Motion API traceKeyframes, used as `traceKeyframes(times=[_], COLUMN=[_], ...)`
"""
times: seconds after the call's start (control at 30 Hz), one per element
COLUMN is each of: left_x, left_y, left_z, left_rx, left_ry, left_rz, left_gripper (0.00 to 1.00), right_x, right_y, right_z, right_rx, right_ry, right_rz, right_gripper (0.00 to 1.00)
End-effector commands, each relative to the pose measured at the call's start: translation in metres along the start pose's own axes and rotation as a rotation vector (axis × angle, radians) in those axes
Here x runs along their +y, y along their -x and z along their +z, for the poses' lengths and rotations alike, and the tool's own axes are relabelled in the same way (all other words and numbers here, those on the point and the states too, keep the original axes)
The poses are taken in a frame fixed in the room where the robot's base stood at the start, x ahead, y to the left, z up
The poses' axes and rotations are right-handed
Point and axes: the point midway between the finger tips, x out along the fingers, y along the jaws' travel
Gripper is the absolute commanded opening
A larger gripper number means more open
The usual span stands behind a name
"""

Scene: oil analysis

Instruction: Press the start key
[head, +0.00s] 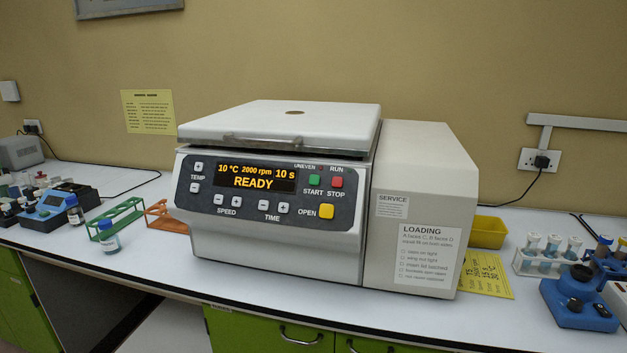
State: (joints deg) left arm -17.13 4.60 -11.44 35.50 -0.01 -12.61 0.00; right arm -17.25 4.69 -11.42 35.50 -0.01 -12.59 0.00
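The centrifuge (280,250) stands on the white bench in the middle of the head view, with its lid (285,122) down. Its display (256,177) reads 10 °C, 2000 rpm, 10 s and READY. The green start key (314,180) is on the front panel, right of the display, with the red stop key (336,182) beside it. The yellow open key (326,211) is below them. Neither of my grippers is in view.
Green (117,224) and orange (163,215) racks and a small bottle (108,238) stand left of the centrifuge. The bench front before the centrifuge is clear.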

Motion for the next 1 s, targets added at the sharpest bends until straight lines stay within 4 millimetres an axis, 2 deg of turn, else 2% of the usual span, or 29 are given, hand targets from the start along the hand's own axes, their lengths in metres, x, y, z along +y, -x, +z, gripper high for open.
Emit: traceKeyframes(times=[0.9,1.0], left_x=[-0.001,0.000], left_y=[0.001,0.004], left_z=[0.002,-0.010], left_rx=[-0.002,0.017], left_ry=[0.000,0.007], left_rz=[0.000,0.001], left_gripper=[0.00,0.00], right_x=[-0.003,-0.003], right_y=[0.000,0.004], right_z=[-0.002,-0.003], right_rx=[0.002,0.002], right_ry=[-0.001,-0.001], right_rz=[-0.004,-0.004], right_gripper=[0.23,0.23])
